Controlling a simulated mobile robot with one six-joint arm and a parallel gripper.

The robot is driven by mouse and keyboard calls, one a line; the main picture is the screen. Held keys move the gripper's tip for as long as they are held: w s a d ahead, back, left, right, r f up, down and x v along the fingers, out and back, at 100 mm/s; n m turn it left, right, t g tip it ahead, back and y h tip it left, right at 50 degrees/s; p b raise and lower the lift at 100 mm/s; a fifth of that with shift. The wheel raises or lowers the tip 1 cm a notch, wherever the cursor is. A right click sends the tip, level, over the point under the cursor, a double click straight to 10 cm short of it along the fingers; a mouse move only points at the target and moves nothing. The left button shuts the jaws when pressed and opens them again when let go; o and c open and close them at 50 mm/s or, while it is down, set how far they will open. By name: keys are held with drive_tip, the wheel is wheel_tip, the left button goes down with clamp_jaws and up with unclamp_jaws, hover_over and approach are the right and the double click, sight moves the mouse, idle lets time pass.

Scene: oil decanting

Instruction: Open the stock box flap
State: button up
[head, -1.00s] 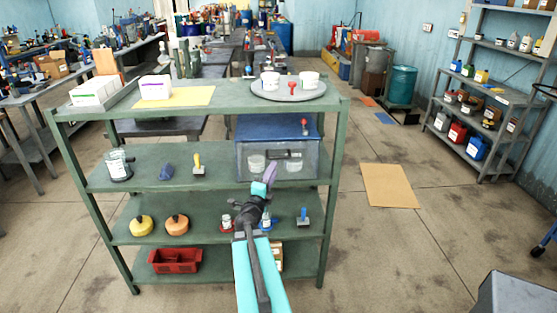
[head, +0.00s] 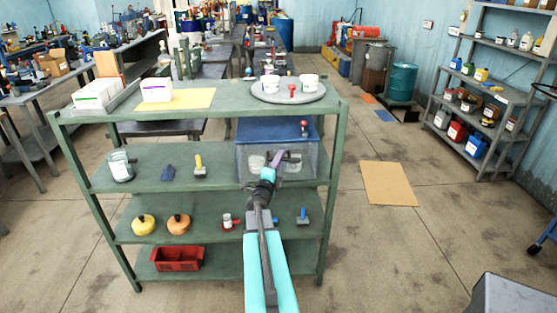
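The stock box (head: 304,171) is a see-through box with a blue lid (head: 262,134). It stands at the right end of the shelf unit's second level. Its clear front faces me, and pale round containers (head: 257,163) show through it. My gripper (head: 279,157), with purple fingers, is at the middle of the box front, over where the dark handle is. It hides most of that handle. I cannot tell whether the fingers touch the handle or are open or shut. The flap appears closed.
On the same level are a glass jar (head: 120,166), a dark blue item (head: 168,173) and a yellow-handled tool (head: 199,166). A round grey tray (head: 261,95) with white tubs (head: 308,82) stands on the top. A red-handled item (head: 304,128) is on the box lid. Floor to the right is mostly clear.

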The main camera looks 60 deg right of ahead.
drive_tip(key=shift+d, duration=0.25)
clamp_jaws()
drive_tip(key=shift+w+a, duration=0.1)
idle(0.3)
drive_tip(key=shift+b, duration=0.4)
drive_tip(key=shift+a+f+b, duration=0.1)
drive_tip(key=shift+f+b, duration=0.1)
drive_tip(key=shift+b, duration=0.35)
